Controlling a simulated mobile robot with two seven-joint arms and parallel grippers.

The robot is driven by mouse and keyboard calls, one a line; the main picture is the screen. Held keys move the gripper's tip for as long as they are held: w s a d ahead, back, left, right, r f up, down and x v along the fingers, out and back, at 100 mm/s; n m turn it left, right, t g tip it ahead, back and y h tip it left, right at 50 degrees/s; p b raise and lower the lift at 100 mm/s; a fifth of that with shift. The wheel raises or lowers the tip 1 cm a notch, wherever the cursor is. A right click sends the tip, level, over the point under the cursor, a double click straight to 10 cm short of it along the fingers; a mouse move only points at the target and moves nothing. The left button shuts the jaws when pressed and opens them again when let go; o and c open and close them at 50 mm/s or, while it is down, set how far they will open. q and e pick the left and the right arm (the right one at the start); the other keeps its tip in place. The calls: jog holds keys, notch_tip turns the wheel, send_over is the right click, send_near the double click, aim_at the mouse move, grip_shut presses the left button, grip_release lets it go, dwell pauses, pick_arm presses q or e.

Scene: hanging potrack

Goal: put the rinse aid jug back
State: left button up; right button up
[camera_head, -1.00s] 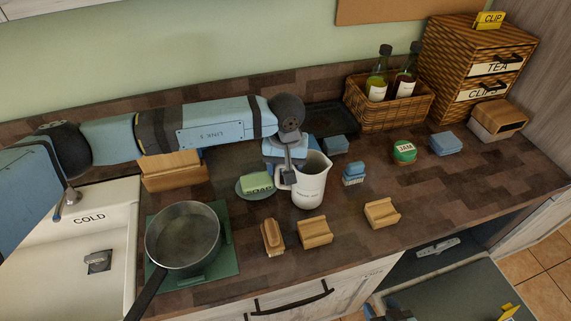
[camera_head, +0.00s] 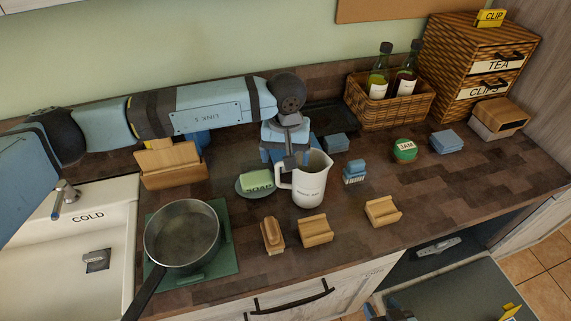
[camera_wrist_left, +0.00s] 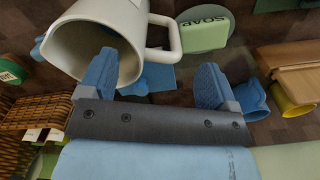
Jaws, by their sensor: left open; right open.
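The white rinse aid jug (camera_head: 312,182) stands upright on the counter, its handle toward the left of the head view. In the left wrist view the jug (camera_wrist_left: 75,45) shows its open mouth, with the handle (camera_wrist_left: 176,40) to the right. My left gripper (camera_wrist_left: 158,85) is open, one finger in front of the jug's mouth and the other to the right of the handle. I cannot tell whether either finger touches it. My right gripper (camera_head: 390,309) is open, low at the bottom edge of the head view and away from the jug.
A green soap bar (camera_head: 257,181) on a dish sits left of the jug. A pan (camera_head: 182,235) is by the sink (camera_head: 75,250).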

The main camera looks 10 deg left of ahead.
pick_arm(q)
notch_tip(320, 180, up, 8)
jog(key=b, duration=0.1)
jog(key=shift+r, duration=0.25)
pick_arm(e)
notch_tip(320, 180, down, 2)
jog(key=shift+s+f, duration=0.1)
jog(key=shift+f, duration=0.15)
jog(key=shift+r, duration=0.15)
